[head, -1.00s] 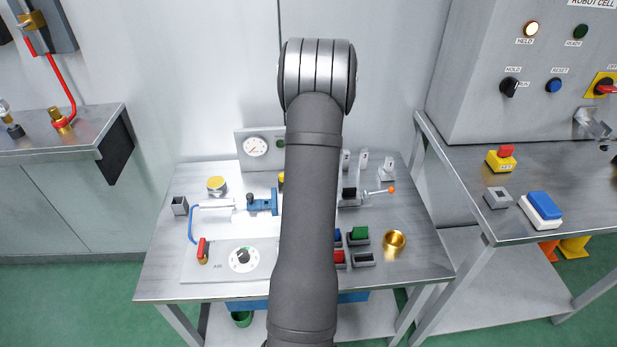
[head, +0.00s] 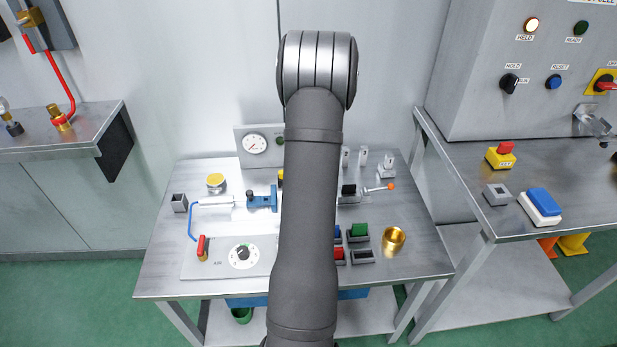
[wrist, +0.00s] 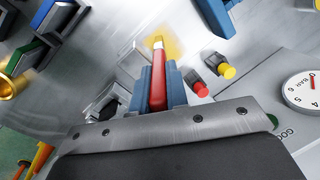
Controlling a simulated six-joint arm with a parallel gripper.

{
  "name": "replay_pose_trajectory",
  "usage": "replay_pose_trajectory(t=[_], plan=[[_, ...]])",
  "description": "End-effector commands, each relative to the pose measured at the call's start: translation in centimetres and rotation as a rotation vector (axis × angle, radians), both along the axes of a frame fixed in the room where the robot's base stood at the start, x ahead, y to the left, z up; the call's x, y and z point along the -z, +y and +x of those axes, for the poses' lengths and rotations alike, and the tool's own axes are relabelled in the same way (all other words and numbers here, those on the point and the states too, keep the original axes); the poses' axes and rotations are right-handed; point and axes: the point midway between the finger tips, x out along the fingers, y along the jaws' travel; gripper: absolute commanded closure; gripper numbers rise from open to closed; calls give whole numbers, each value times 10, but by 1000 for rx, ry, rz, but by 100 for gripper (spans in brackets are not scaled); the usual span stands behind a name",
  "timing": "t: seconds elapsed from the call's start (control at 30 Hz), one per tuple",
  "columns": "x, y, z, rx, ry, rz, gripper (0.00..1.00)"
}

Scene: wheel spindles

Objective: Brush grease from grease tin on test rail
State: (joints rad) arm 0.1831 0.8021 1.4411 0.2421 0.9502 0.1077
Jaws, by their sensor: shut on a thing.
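My gripper (wrist: 158,88) shows in the wrist view with its blue fingers shut on a red-handled brush (wrist: 157,80). The brush points away from the camera and its pale tip (wrist: 158,43) lies in front of a yellow patch (wrist: 172,44); I cannot tell whether they touch. In the head view my arm hides the gripper and the brush. A round tin with a yellow top (head: 216,182), seemingly the grease tin, stands at the back left of the bench. I cannot make out the test rail for sure; the bench middle is hidden behind my arm.
A gauge panel (head: 254,146) stands at the bench's back. A blue clamp (head: 262,199) is left of my arm. Right of it are a lever with an orange knob (head: 390,187), coloured blocks (head: 358,231) and a brass cup (head: 394,238). Red (wrist: 201,89) and yellow (wrist: 228,71) knobs sit near the brush.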

Motion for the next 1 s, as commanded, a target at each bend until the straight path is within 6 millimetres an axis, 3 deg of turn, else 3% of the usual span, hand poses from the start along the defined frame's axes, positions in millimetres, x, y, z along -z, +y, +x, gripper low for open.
replay_pose_trajectory(t=[1.0], plan=[[0, 0, -13, 0, 0, 0, 100]])
